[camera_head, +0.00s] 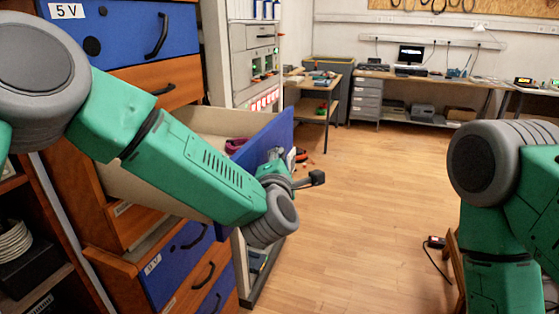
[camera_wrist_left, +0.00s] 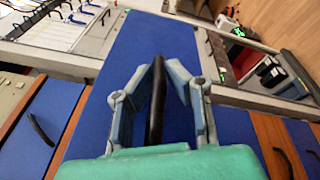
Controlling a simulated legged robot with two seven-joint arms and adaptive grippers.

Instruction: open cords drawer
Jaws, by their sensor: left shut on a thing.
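A blue-fronted drawer (camera_head: 257,142) stands well out of the wooden cabinet on the left, its pale inside visible. A purple item (camera_head: 236,145), possibly a coiled cord, lies in it; the rest of the contents is hidden by my left arm. My left gripper (camera_head: 275,157) is at the outer face of the drawer front. In the left wrist view, its two fingers (camera_wrist_left: 156,95) are closed in on the black handle (camera_wrist_left: 157,110) of the blue front (camera_wrist_left: 130,45). My right arm shows at the right edge, but its gripper is out of view.
Another blue drawer labelled 5 V (camera_head: 120,30) and a wooden drawer (camera_head: 165,84) sit shut above. A 9 V blue drawer (camera_head: 185,255) is below. An equipment rack (camera_head: 254,60) stands behind. The wooden floor (camera_head: 360,190) in the middle is clear.

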